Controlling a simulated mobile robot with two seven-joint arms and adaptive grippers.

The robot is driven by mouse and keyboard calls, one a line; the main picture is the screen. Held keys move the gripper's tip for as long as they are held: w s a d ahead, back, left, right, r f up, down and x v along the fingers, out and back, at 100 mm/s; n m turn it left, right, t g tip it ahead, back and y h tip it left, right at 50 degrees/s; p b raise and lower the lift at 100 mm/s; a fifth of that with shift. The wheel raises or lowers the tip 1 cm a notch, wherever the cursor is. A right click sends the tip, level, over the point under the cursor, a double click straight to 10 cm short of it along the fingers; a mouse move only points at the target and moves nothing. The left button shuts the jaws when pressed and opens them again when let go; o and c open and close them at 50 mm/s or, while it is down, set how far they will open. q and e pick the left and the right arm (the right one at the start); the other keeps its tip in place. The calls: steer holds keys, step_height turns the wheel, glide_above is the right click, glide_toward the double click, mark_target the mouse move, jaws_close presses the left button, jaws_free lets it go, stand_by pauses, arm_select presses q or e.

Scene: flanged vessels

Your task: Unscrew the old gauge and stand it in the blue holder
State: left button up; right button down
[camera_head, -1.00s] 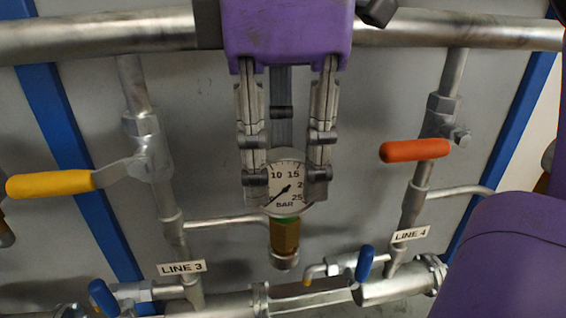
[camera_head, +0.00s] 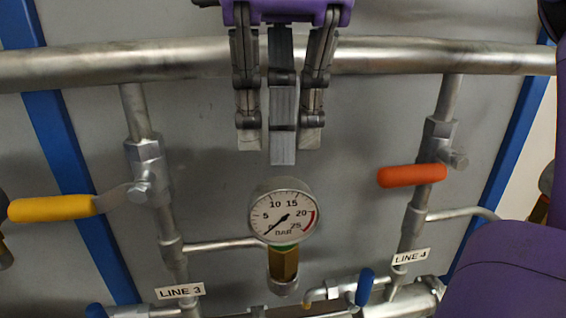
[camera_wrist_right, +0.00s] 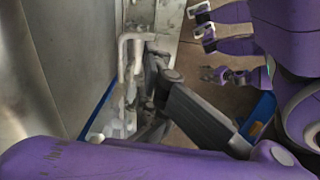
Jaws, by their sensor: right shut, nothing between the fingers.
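The old gauge (camera_head: 284,213) is a round dial marked in BAR, upright on a brass fitting (camera_head: 283,263) with a green band between them. My right gripper (camera_head: 282,145) hangs above the gauge in the head view, its grey fingers pointing down. It is shut and empty, with a clear gap between its tips and the gauge. Purple hand parts with grey fingers, likely my left gripper (camera_wrist_right: 222,52), show at the upper right of the right wrist view, small and unclear. I do not see the blue holder for certain.
A yellow lever (camera_head: 52,208) is on the left pipe and an orange lever (camera_head: 412,175) on the right pipe. A thick horizontal pipe (camera_head: 100,65) runs behind the right gripper. A blue-handled valve (camera_head: 366,287) stands right of the fitting. Labels read LINE 3 and LINE 4.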

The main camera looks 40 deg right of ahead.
steer(key=shift+s+r, duration=0.15)
steer(key=shift+r, duration=0.25)
steer(key=shift+f, duration=0.1)
step_height(320, 180, up, 8)
steer(key=shift+f, duration=0.25)
